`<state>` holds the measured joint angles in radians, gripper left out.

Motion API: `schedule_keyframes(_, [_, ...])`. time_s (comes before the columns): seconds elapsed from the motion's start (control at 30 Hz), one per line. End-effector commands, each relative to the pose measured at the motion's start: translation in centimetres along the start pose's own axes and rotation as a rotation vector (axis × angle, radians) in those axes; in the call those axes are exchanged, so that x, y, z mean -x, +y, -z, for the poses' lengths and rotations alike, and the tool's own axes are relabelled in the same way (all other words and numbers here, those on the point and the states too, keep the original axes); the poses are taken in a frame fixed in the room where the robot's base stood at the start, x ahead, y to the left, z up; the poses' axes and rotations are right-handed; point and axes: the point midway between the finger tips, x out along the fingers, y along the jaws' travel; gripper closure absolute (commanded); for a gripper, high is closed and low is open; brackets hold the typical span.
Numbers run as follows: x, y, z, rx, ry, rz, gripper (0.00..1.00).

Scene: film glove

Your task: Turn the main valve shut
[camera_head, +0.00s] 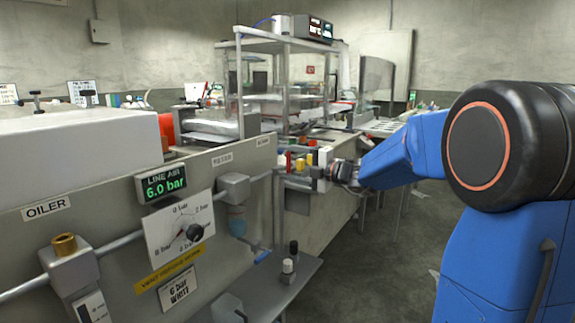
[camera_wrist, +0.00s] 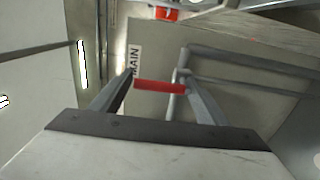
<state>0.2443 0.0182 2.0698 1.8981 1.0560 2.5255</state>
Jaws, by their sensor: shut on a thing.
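My gripper (camera_wrist: 158,83) is closed on the red valve handle (camera_wrist: 160,86) in the wrist view, one fingertip at each end of it. The handle lies roughly in line with a grey pipe (camera_wrist: 250,58) running off to the right. A white label (camera_wrist: 133,62) reading "MAIN" is on the panel just above the handle's left end. In the head view my gripper (camera_head: 324,174) is at the far end of the bench panel, too small to show its hold on the handle clearly. A display (camera_head: 164,186) reads "LINE AIR 6.0 bar".
A metal frame rack (camera_head: 287,100) stands on the bench behind. Small red and yellow parts (camera_head: 300,165) are close to my gripper. Floor (camera_head: 390,255) is clear on the right.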

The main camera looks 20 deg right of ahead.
Motion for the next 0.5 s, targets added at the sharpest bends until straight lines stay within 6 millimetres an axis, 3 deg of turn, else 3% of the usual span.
schedule_keyframes(0.5, [0.03, 0.09, -0.20, -0.028, -0.002, -0.001, 0.72])
